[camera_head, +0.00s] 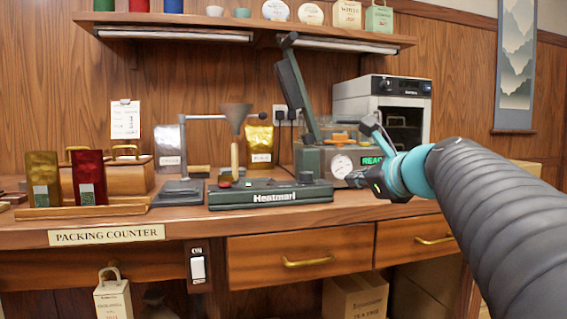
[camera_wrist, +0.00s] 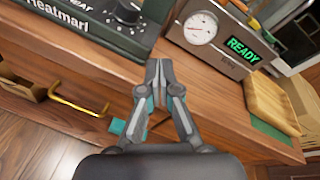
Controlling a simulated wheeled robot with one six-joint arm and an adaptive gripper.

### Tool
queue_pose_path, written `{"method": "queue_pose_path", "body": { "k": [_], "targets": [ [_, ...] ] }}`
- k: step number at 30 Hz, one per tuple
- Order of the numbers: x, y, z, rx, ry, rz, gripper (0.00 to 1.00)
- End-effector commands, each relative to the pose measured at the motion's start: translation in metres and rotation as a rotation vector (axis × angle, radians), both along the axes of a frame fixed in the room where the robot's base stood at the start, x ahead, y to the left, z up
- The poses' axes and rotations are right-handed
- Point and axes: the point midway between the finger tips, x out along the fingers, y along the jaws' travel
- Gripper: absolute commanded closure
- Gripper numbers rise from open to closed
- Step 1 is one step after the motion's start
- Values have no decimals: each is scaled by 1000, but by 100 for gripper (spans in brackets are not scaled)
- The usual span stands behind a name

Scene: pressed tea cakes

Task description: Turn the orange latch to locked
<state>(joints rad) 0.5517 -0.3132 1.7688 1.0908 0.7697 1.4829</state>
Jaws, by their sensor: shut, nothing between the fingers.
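A small orange piece (camera_head: 347,122) shows on top of the grey gauge box in the head view. It is too small and too close to my arm to tell whether it is the latch or how it is turned. The gauge box (camera_head: 309,165) has a round dial and a lit READY display; it also shows in the wrist view (camera_wrist: 190,44). My gripper (camera_wrist: 157,66) is shut and empty, over the front part of the counter. In the head view my gripper (camera_head: 354,180) is in front of the gauge box.
The green Heatmarl sealer (camera_head: 240,198) with its raised lever (camera_head: 297,90) stands left of the gauge box. A white oven (camera_head: 350,95) stands behind. Drawers (camera_head: 300,257) are below the counter edge.

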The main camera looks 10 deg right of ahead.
Motion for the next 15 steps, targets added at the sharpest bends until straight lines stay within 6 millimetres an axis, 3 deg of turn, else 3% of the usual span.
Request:
{"method": "queue_pose_path", "body": {
  "k": [1, 6, 10, 15],
  "targets": [
    [6, -21, 7, 121, -41, -54, 100],
    [13, -63, 45, 429, -151, -144, 100],
    [16, -75, 57, 526, -185, -161, 100],
    [31, -76, 60, 545, -189, -162, 100]
  ]
}}
